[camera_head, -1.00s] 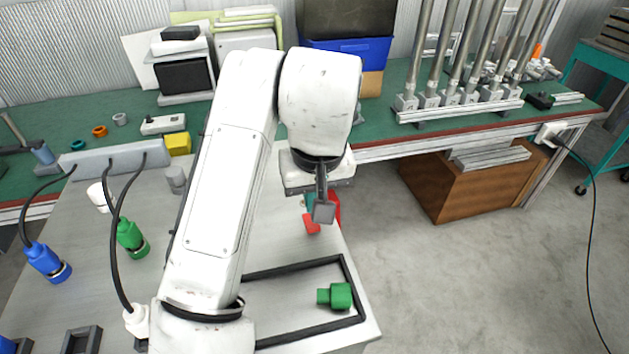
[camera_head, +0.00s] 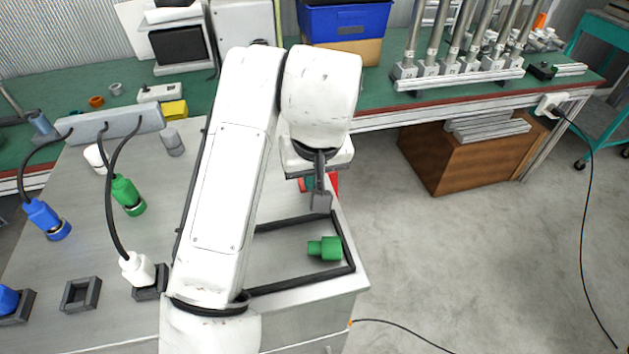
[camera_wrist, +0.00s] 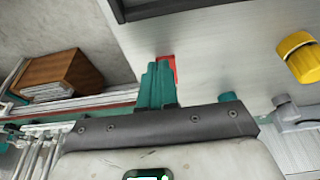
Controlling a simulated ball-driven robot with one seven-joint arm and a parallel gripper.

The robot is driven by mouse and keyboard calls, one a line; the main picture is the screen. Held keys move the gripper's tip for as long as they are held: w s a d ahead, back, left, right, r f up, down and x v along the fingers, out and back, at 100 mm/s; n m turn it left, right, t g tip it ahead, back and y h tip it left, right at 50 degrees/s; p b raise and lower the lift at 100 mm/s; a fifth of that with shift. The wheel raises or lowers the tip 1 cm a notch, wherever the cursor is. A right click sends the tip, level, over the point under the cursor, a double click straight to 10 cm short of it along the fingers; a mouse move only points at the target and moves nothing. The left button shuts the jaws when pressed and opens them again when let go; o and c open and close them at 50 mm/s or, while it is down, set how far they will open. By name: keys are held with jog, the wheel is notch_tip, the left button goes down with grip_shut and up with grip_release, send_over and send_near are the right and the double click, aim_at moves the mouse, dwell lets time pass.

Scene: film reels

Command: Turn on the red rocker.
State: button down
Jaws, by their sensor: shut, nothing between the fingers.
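The red rocker (camera_head: 333,182) is mostly hidden behind my gripper in the head view; only a red patch shows near the bench's right edge. In the wrist view a small red part (camera_wrist: 172,66) shows just beyond and beside the fingers. My gripper (camera_head: 320,203) is shut and empty, its fingers pointing down in front of the red part. In the wrist view the closed teal-looking fingers (camera_wrist: 157,84) overlap the red part's left side. I cannot tell whether they touch it, or which way the rocker is tipped.
A black rectangular frame (camera_head: 300,279) lies on the bench with a green plug (camera_head: 325,248) inside. Blue (camera_head: 47,220), green (camera_head: 128,196) and white (camera_head: 137,269) cabled plugs are at left. A yellow block (camera_head: 174,110) is behind. Open floor lies right of the bench.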

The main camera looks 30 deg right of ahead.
jog(key=shift+w+f, duration=0.15)
jog(key=shift+w, duration=0.2)
jog(key=shift+w+a, duration=0.1)
jog(key=shift+w, duration=0.1)
jog(key=shift+w+r+p, duration=0.15)
jog(key=shift+r+p, duration=0.1)
jog(key=shift+p, duration=0.05)
jog(key=shift+w+r+p, duration=0.15)
jog(key=shift+w+p, duration=0.15)
jog(key=shift+w, duration=0.2)
